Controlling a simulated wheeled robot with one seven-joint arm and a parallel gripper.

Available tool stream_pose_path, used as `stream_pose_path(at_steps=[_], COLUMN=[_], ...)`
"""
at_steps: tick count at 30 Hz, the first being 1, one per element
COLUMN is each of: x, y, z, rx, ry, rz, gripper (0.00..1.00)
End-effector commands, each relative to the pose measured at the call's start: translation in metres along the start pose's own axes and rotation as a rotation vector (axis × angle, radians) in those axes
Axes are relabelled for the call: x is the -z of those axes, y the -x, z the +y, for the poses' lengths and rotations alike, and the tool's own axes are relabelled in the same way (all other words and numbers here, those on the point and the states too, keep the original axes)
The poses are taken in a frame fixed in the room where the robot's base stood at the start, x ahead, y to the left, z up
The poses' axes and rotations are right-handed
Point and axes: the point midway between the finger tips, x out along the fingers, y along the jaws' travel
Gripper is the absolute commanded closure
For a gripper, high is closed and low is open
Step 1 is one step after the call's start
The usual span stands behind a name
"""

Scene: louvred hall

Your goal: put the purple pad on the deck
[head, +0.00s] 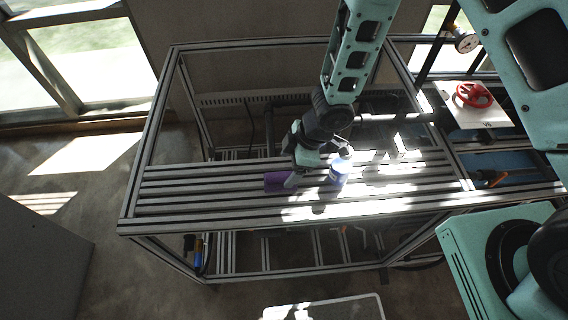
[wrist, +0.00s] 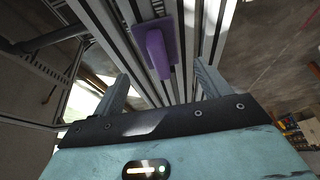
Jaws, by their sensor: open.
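The purple pad (head: 276,181) lies flat on the slatted top of the metal frame, which looks like the deck (head: 180,190). In the wrist view the purple pad (wrist: 156,42) shows a raised handle-like bar on a flat plate. Nothing is held. I cannot tell whether the fingers touch the slats.
A blue and white cylinder (head: 340,170) stands on the slats just right of my gripper. A red valve wheel (head: 472,95) on a white panel and a gauge (head: 467,42) are at the right. The slats left of the pad are clear. Bright sunlight washes out the right slats.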

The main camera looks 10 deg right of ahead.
Motion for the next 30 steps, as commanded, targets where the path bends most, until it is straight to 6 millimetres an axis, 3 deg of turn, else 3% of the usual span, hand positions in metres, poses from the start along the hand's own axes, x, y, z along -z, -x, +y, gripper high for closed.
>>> stream_pose_path(at_steps=[1,11,14,17,23,27,30], x=[0.002,0.005,0.015,0.026,0.035,0.036,0.035], y=[0.011,0.03,0.061,0.105,0.194,0.244,0.269], z=[0.0,0.005,0.011,0.011,-0.029,-0.079,-0.116], rx=[0.0,-0.029,-0.089,-0.16,-0.237,-0.233,-0.209], ry=[-0.001,-0.025,-0.089,-0.195,-0.447,-0.618,-0.719], rz=[0.0,-0.016,-0.055,-0.111,-0.213,-0.264,-0.287], gripper=[0.24,0.24,0.24,0.24,0.24,0.24,0.24])
